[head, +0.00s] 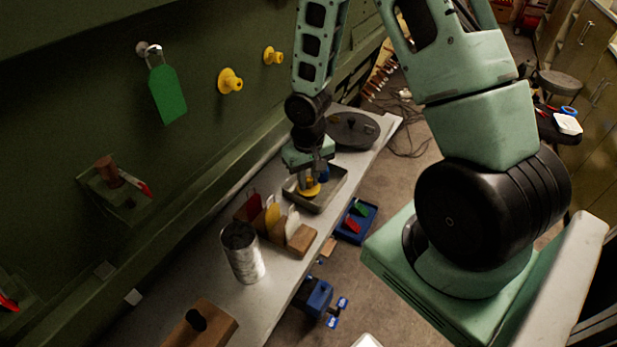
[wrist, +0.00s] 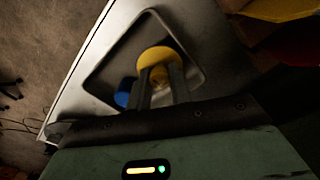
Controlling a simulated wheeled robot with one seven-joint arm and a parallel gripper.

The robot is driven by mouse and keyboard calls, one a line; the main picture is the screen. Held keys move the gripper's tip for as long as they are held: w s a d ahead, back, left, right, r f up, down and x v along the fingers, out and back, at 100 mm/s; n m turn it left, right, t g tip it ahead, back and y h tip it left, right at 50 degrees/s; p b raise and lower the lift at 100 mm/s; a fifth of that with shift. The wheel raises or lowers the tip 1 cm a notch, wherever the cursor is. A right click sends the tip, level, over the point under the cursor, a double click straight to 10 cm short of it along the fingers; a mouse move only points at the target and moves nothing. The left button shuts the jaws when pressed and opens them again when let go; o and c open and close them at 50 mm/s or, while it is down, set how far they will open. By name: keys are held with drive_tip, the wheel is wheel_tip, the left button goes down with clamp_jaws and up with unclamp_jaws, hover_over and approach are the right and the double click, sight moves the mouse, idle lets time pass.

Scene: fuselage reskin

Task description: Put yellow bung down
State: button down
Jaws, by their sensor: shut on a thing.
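A yellow bung (head: 310,187) is in my gripper (head: 313,178), low over a shallow grey metal tray (head: 330,200) on the bench. In the wrist view the bung (wrist: 160,60) sits between the two fingers, with its round yellow flange facing away from me and the tray (wrist: 196,60) around it. I cannot tell whether the bung touches the tray floor. A blue part (wrist: 124,92) lies in the tray beside the bung; it also shows in the head view (head: 323,174). Two more yellow bungs, a nearer one (head: 230,81) and a farther one (head: 273,56), are in the green wall.
A wooden rack (head: 301,239) with coloured tags and a metal can (head: 242,253) stand on the bench nearer me. A dark round disc (head: 352,130) lies beyond the tray. A green tag (head: 168,95) hangs on the wall. A blue bin (head: 356,222) is below the bench edge.

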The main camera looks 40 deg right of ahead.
sight(309, 178)
drive_tip(key=shift+f, duration=0.2)
drive_tip(key=c, duration=1.3)
unclamp_jaws()
drive_tip(key=shift+o, duration=0.2)
drive_tip(key=shift+r, duration=0.1)
wheel_tip(309, 178, up, 12)
drive_tip(key=s+a+r+n, duration=0.2)
drive_tip(key=s+a, duration=0.1)
drive_tip(key=a, duration=0.4)
drive_tip(key=s+a+r+n, duration=0.3)
drive_tip(key=a, duration=0.4)
drive_tip(key=s+a+r+n, duration=0.3)
drive_tip(key=s+a+n, duration=0.2)
drive_tip(key=s+a, duration=0.3)
drive_tip(key=s, duration=0.4)
drive_tip(key=shift+a+y, duration=0.3)
drive_tip(key=shift+a, duration=0.05)
drive_tip(key=shift+w, duration=0.1)
